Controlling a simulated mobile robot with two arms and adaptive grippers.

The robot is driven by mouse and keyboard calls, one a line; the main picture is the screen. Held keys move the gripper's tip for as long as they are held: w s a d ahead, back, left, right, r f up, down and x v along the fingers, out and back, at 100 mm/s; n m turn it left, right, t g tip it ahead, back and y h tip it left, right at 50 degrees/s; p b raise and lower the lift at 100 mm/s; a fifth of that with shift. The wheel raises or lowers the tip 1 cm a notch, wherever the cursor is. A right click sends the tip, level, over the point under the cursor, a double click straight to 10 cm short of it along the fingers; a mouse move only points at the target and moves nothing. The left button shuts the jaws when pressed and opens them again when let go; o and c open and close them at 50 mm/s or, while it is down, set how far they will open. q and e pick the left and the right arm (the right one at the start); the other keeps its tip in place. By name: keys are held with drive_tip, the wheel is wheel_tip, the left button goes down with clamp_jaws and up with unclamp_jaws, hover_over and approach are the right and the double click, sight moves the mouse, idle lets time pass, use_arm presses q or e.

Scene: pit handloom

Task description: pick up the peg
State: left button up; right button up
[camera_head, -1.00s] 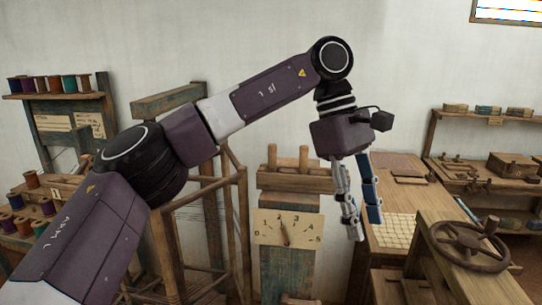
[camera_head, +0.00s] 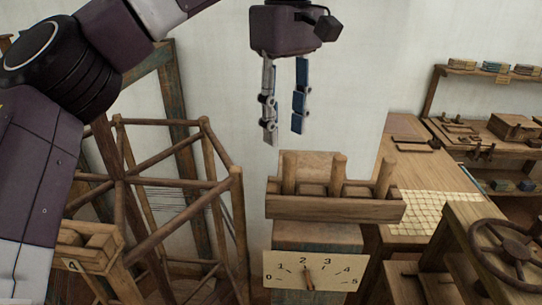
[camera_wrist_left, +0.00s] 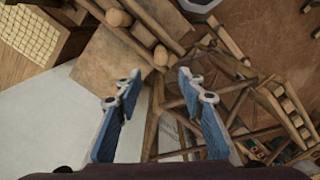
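I cannot tell which one the task means. My left gripper (camera_head: 285,130) points down above the rack's left end, near and above the left peg, apart from it. Its fingers are spread and empty. In the left wrist view the open fingers (camera_wrist_left: 160,85) show with round peg tops (camera_wrist_left: 160,55) beyond them. My right gripper is not in view.
A numbered dial card (camera_head: 312,271) is on the post below the rack. A wooden frame (camera_head: 180,200) with thin rods stands left. A handwheel (camera_head: 514,252) and a bench with a grid sheet (camera_head: 440,212) are right.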

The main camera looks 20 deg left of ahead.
sight(287, 154)
use_arm(q)
drive_tip(key=f, duration=0.1)
drive_tip(key=s+d+f+p, duration=0.1)
drive_tip(key=s+f+p, duration=0.1)
drive_tip(key=shift+d+f, duration=0.3)
drive_tip(key=shift+d, duration=0.05)
drive_tip(key=f, duration=0.1)
drive_tip(key=w+a+f, duration=0.1)
drive_tip(key=shift+f+p, duration=0.3)
drive_tip(key=shift+p, duration=0.05)
drive_tip(key=shift+d+f, duration=0.15)
drive_tip(key=shift+f, duration=0.2)
drive_tip(key=shift+d, duration=0.1)
drive_tip(key=shift+s+d+r, duration=0.1)
drive_tip(key=shift+c, duration=0.4)
clamp_jaws()
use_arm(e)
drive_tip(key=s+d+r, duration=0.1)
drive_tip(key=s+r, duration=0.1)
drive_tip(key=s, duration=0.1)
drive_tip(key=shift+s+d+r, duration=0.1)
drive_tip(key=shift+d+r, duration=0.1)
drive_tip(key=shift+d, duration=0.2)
